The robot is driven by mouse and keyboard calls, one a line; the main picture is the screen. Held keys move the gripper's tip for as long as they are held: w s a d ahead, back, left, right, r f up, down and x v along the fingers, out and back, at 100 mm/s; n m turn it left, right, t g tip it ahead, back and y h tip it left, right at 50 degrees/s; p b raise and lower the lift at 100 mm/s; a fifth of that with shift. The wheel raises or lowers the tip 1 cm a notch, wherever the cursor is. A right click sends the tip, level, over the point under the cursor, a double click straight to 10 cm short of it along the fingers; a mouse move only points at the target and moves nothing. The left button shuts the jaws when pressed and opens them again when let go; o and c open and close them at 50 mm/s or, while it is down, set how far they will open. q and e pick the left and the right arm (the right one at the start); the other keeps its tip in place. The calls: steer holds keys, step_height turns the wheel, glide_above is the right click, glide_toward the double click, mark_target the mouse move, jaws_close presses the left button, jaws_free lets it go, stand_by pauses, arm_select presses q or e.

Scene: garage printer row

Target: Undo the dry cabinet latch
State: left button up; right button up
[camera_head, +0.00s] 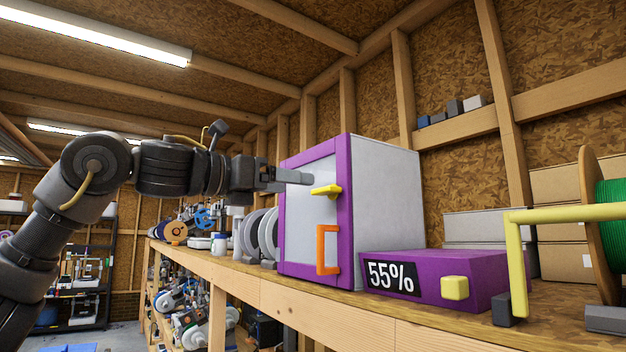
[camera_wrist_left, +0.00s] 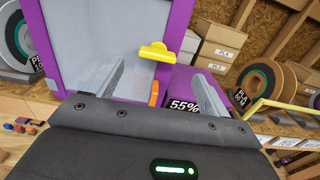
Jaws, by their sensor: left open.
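The dry cabinet is a white box (camera_head: 385,200) with a purple-framed door (camera_head: 303,215) that looks shut. A yellow latch (camera_head: 326,190) sits on the door's right edge, above an orange handle (camera_head: 328,250). My left gripper (camera_head: 305,177) is just in front of the door, a little above and left of the latch. In the left wrist view its fingers (camera_wrist_left: 153,85) are spread and empty. The yellow latch (camera_wrist_left: 153,51) shows between and beyond them, apart from both. The orange handle (camera_wrist_left: 154,93) is partly hidden there. My right gripper is not in view.
A purple box (camera_head: 436,278) reading 55% with a yellow button (camera_head: 455,288) stands right of the cabinet. A yellow bar frame (camera_head: 518,262) and a green spool (camera_head: 612,205) are further right. Several spools (camera_head: 258,232) stand left of the cabinet on the wooden shelf (camera_head: 290,297).

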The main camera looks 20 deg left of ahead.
mark_target(319, 189)
arm_select(q)
steer(key=shift+p+x, duration=1.1)
steer(key=shift+x, duration=2.25)
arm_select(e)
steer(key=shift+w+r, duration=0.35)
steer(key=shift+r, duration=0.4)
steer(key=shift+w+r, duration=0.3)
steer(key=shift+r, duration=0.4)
arm_select(q)
steer(key=shift+w+a, duration=0.1)
steer(key=shift+a, duration=0.05)
steer(key=c, duration=1)
